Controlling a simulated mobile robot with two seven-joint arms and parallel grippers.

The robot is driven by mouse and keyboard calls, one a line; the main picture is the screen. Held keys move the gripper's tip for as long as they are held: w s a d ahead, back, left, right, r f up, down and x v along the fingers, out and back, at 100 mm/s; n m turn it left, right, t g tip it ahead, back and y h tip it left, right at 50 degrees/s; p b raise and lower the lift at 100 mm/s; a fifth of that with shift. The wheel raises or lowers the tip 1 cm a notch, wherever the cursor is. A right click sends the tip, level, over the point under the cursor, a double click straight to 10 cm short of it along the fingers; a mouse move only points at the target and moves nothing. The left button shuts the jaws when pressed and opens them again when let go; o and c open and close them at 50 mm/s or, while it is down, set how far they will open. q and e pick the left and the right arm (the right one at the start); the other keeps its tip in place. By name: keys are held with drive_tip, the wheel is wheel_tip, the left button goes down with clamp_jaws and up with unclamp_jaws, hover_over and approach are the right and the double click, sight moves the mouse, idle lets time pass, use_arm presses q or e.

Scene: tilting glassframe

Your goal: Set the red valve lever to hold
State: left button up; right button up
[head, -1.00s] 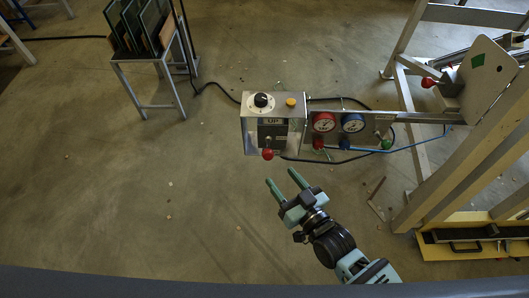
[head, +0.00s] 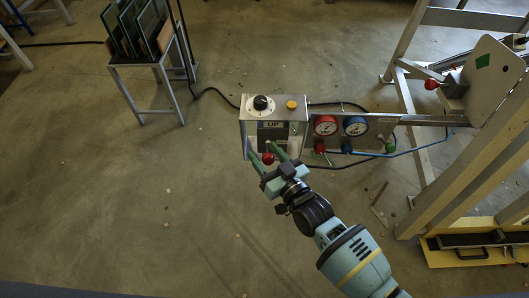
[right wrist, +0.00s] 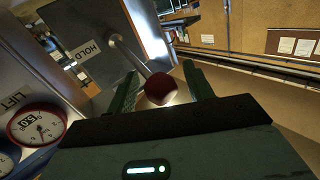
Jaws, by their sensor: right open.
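The red valve lever (head: 268,158) is on the front of the grey control box (head: 246,128), below a plate reading UP. In the right wrist view its metal rod comes out from a dark plate with a HOLD label (right wrist: 84,50) and ends in a red ball (right wrist: 159,89). My right gripper (head: 266,150) is open, with its green fingers on either side of the ball. The ball shows between the fingers in the right wrist view; I cannot tell whether they touch it. My left gripper is not in view.
A glass rack (head: 138,62) stands back left. Floor at left is clear.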

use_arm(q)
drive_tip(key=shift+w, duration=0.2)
use_arm(e)
drive_tip(key=shift+w+a, duration=0.3)
drive_tip(key=shift+w, duration=0.05)
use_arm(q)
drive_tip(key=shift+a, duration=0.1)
use_arm(e)
drive_tip(key=shift+c, duration=0.2)
